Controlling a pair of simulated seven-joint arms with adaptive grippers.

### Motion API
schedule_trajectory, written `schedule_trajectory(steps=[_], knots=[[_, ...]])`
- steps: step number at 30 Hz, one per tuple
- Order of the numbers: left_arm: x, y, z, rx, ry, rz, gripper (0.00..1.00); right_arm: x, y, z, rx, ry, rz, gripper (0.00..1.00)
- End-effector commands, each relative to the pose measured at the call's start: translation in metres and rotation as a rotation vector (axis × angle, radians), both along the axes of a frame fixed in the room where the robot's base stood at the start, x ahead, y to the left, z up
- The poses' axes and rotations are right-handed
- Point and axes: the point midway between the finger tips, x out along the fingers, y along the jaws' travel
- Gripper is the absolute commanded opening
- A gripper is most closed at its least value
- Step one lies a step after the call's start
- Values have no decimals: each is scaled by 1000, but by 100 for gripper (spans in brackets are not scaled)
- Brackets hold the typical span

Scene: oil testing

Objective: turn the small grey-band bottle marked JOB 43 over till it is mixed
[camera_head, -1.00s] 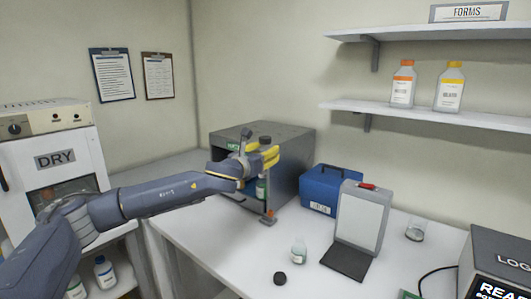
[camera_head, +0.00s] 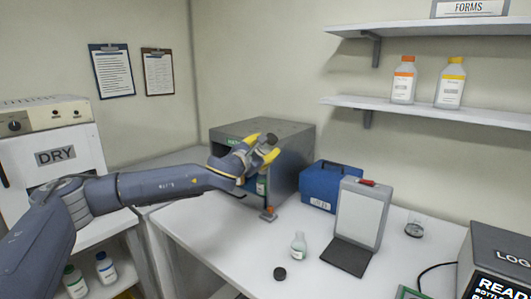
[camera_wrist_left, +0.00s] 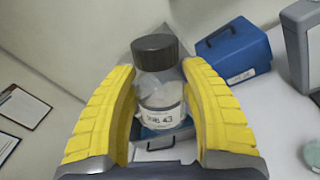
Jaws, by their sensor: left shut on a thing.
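My left gripper (camera_head: 262,147) has yellow fingers and is shut on the small bottle in front of the grey cabinet. In the left wrist view the gripper (camera_wrist_left: 160,88) has one finger on each side of the bottle (camera_wrist_left: 160,117). The bottle is clear, with a dark cap (camera_wrist_left: 155,52) on and a label reading JOB 43. In the head view the bottle is largely hidden by the fingers, and its dark cap (camera_head: 271,140) shows between them. I cannot tell its exact tilt or how mixed its contents are. My right gripper is not in view.
The open grey cabinet (camera_head: 290,135) stands just behind the gripper, with a bottle (camera_head: 262,186) at its front. A blue case (camera_head: 328,188), a display stand (camera_head: 360,212), a small uncapped bottle (camera_head: 299,246) and a loose dark cap (camera_head: 280,273) are on the worktop.

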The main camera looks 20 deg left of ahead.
Motion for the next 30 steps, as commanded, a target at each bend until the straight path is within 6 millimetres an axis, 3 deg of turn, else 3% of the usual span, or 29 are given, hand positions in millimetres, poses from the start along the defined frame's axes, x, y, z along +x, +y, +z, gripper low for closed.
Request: schedule_trajectory(steps=[11,22,30], knots=[[0,0,1,40,-10,0,12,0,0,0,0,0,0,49],[0,0,2,494,-112,1,12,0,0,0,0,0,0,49],[0,0,1,600,-133,0,12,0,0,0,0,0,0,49]])
